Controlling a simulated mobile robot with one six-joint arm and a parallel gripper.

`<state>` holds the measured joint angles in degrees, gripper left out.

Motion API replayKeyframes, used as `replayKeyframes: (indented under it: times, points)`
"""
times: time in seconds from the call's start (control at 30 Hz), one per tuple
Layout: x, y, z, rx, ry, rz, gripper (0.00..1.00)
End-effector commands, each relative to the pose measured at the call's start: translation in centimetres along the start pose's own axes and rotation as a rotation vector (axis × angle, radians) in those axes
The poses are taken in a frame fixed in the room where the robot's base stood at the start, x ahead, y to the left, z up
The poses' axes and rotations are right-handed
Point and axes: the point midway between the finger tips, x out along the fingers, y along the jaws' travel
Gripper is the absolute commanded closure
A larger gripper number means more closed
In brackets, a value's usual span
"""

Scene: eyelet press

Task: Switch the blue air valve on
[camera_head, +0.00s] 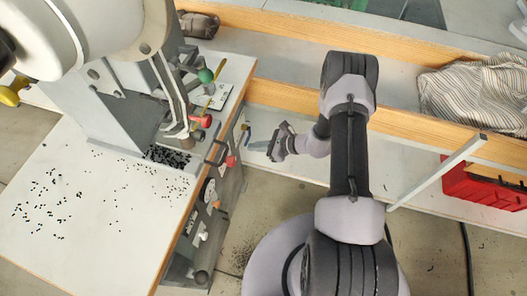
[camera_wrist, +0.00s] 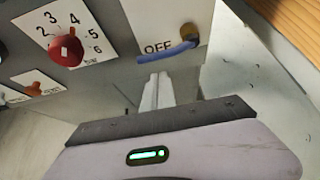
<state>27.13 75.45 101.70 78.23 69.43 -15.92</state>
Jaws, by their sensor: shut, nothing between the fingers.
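The blue air valve (camera_wrist: 167,53) is a thin blue lever on a brass stem (camera_wrist: 188,31). In the wrist view it points left from the stem, slightly downward, just under the printed word OFF on a white plate (camera_wrist: 145,15). In the head view the lever (camera_head: 247,134) is a small blue mark on the press's right side. My gripper (camera_wrist: 155,78) is shut and empty, its fingertips just below the lever; I cannot tell whether they touch it. In the head view my gripper (camera_head: 271,150) is beside the press, right of the lever.
A red knob (camera_wrist: 67,50) on a numbered dial and an orange knob (camera_wrist: 34,88) lie left of the valve. A wooden rail (camera_wrist: 290,25) runs close on the right. The press table (camera_head: 70,215) carries scattered small eyelets. A red crate (camera_head: 480,185) stands far right.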

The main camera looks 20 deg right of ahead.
Motion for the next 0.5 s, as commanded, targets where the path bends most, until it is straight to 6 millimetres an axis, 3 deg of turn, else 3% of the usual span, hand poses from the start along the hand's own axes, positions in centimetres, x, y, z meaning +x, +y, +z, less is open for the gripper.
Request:
replayKeyframes:
  times: [0.2, 0.5]
  points:
    - [-0.6, 0.1, 1.7, 0.000, 0.000, 0.002, 1.00]
    - [-0.7, 0.1, 1.8, 0.000, 0.001, 0.002, 1.00]
